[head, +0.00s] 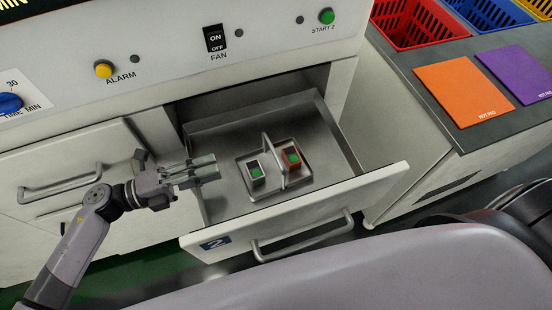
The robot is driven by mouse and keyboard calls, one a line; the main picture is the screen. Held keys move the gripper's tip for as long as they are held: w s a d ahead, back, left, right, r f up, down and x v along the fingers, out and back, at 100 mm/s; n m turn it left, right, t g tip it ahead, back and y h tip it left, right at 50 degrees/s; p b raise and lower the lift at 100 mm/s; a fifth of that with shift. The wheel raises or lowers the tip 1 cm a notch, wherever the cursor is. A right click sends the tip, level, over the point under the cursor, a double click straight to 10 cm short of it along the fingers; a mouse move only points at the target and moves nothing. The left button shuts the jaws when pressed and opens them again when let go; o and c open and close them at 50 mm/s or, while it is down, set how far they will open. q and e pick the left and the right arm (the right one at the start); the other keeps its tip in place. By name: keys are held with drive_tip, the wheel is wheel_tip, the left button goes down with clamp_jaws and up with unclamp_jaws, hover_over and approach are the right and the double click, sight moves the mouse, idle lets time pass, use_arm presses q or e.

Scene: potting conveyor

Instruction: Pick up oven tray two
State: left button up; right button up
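Oven tray two, a small grey metal tray (262,193) with an upright handle across its middle, sits inside the pulled-out drawer marked 2 (300,212). Two small blocks with green tops stand in it: a dark and white one (256,172) left of the handle and a red-brown one (292,156) right of it. My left gripper (213,168) is over the drawer's left side, left of the tray and apart from it. Its two fingers point right toward the tray, with a narrow gap between them and nothing visible in it. My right gripper is not in view.
The drawer front has a bar handle (305,238). A closed drawer (60,185) lies left. The control panel (170,50) stands above.

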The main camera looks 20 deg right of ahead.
use_arm(q)
drive_tip(key=p, duration=0.2)
approach(273, 150)
drive_tip(key=d, duration=0.4)
drive_tip(key=shift+s+d+f, duration=0.1)
drive_tip(key=shift+d+f, duration=0.05)
drive_tip(key=shift+d, duration=0.1)
drive_tip(key=shift+w+d+f+p, duration=0.15)
drive_tip(key=shift+d+p, duration=0.4)
drive_tip(key=shift+d, duration=0.85)
drive_tip(key=shift+w+d+r+p, duration=0.1)
drive_tip(key=shift+d+p, duration=0.45)
drive_tip(key=shift+d, duration=0.85)
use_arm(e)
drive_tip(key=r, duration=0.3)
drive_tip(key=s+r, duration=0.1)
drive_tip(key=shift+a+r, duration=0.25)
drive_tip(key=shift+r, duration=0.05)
use_arm(q)
drive_tip(key=shift+c, duration=0.4)
clamp_jaws()
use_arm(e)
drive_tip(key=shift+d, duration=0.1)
